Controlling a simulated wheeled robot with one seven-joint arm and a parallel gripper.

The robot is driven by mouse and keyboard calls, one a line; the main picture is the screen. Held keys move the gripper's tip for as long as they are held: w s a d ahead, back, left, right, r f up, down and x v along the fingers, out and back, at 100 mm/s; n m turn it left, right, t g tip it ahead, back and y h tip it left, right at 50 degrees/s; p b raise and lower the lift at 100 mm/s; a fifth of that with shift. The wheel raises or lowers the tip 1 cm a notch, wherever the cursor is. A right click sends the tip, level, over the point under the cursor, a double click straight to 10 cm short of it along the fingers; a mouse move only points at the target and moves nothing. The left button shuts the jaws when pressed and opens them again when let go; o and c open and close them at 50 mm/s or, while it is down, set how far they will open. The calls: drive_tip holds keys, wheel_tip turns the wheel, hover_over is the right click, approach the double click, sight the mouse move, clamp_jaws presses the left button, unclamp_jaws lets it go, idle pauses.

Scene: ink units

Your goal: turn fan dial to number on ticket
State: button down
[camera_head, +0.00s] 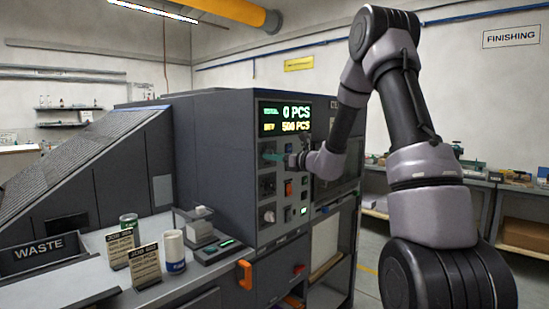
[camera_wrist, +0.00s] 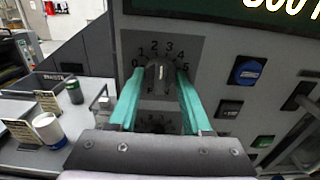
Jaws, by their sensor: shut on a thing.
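The fan dial (camera_wrist: 160,74) is a dark round knob in the wrist view, on a grey plate with numbers from 0 to 5 in an arc above it. Its pale pointer mark faces about up, near 2 and 3; I cannot tell exactly which. The teal fingers of my gripper (camera_wrist: 157,88) are shut on the knob, one on each side. In the head view my gripper (camera_head: 283,157) is at the panel, hiding the dial. Two job tickets (camera_head: 121,249) (camera_head: 145,266) stand on the left counter; their numbers are too small to read.
The display (camera_head: 287,118) above reads 0 PCS and 500 PCS. Another dial (camera_wrist: 155,126) lies just below the gripped one, partly hidden. Buttons (camera_wrist: 248,71) and switches are to the right. A white mug (camera_head: 173,250) and a green can (camera_head: 129,227) stand on the counter.

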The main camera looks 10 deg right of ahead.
drive_tip(key=shift+f+m, duration=0.1)
drive_tip(key=shift+m, duration=4.1)
drive_tip(key=shift+c, duration=1.7)
unclamp_jaws()
drive_tip(key=shift+s+d, duration=0.1)
drive_tip(key=v, duration=1)
drive_tip(key=shift+s+d, duration=0.2)
drive_tip(key=shift+s, duration=0.1)
